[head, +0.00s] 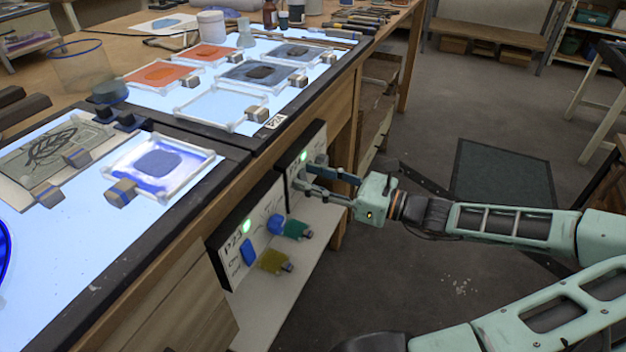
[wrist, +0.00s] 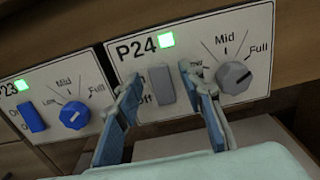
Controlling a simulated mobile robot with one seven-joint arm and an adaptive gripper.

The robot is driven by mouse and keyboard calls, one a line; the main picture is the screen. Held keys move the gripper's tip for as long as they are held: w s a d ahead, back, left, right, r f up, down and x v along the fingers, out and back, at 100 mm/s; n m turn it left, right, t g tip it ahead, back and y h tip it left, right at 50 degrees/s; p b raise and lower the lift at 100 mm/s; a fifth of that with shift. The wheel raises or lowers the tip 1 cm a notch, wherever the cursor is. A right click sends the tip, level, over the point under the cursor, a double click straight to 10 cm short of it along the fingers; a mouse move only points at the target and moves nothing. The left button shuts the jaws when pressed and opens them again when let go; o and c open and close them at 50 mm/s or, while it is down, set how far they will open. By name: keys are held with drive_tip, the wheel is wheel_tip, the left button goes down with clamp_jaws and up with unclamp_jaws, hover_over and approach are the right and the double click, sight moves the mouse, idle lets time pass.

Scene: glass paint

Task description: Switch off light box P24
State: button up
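The P24 panel (wrist: 200,30) fills the middle of the wrist view and sits on the bench front in the head view (head: 296,158). Its green lamp (wrist: 165,40) is lit. The grey rocker switch (wrist: 161,86) has On and Off marks on its left; I cannot tell which side is pressed. A grey dial (wrist: 234,77) is to its right. The P24 light box (head: 155,104) glows bright. My gripper (wrist: 161,78) is open and empty, its fingers on either side of the switch; contact cannot be told. In the head view my gripper (head: 308,175) reaches the panel from the right.
The P23 panel (head: 227,260) is to the left, with a lit green lamp, blue switch (wrist: 33,117) and blue dial (wrist: 74,115). Painted glass panes (head: 165,74) lie above. Open floor is to the right.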

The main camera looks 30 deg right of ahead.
clamp_jaws()
idle(0.3)
drive_tip(key=shift+f+t+y+p, duration=0.1)
drive_tip(key=shift+t+y+p, duration=0.4)
drive_tip(key=shift+t+p, duration=0.1)
drive_tip(key=shift+s+d+f+t+y, duration=0.1)
drive_tip(key=shift+f+t+y, duration=0.25)
drive_tip(key=shift+t+y, duration=0.45)
unclamp_jaws()
